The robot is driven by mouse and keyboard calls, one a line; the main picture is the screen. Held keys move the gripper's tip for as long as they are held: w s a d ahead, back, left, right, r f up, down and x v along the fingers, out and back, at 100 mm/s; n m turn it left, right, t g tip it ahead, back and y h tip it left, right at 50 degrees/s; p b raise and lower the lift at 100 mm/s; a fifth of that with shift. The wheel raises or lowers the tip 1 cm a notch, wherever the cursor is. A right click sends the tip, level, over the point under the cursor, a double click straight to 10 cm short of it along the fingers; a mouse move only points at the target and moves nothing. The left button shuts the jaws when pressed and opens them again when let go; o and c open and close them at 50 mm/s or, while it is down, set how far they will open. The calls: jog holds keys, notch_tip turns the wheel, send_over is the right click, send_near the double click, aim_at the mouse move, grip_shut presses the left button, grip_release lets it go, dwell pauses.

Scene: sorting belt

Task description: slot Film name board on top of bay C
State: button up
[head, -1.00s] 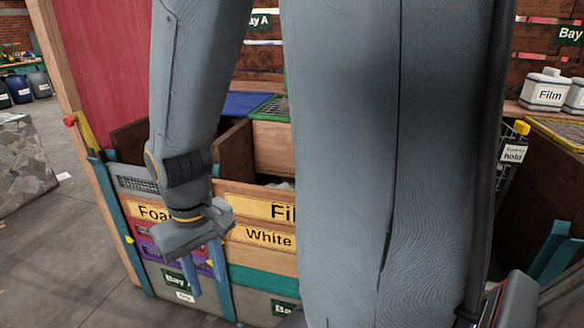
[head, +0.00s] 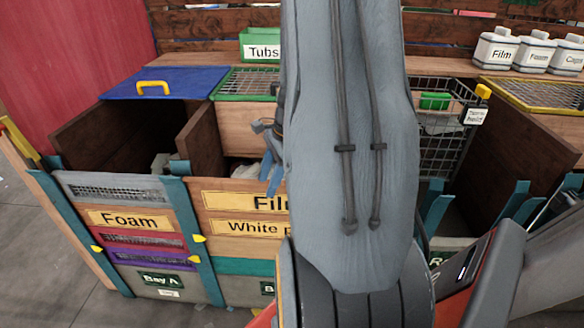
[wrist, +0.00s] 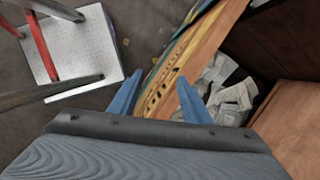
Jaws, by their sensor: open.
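The Film name board (head: 235,202) is yellow on wood and tops the front of the middle bay, above a White board (head: 238,228); my arm hides its right part. My gripper (head: 271,180) is open, blue fingers pointing down, near the board and partly behind my arm. In the wrist view the fingers (wrist: 157,90) are apart, with a yellow lettered board (wrist: 170,78) beyond and between them; contact cannot be told. The bay to the right, between teal posts (head: 515,205), has a low front; its label is mostly hidden by my arm, so I cannot confirm it is C.
Bay A at left carries a Foam board (head: 128,219) above red and purple panels. A wire basket (head: 450,150) hangs behind at right. A Tubs bin (head: 262,46) and white containers (head: 497,48) stand on the back shelf. Pale crumpled items (wrist: 232,95) lie inside the middle bay.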

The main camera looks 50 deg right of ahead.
aim_at(281, 192)
jog(key=d+m, duration=0.1)
jog(key=d, duration=0.1)
jog(key=s+d+f+m, duration=0.1)
jog(key=d+m, duration=0.1)
jog(key=d, duration=0.1)
jog(key=d+m+t, duration=0.1)
jog(key=d+m, duration=0.1)
jog(key=shift+s+d+f, duration=0.2)
jog(key=shift+f, duration=0.1)
jog(key=shift+p+x, duration=0.45)
jog(key=shift+x, duration=3.45)
jog(key=shift+r, duration=0.1)
grip_shut()
jog(key=c, duration=0.8)
grip_release()
grip_shut()
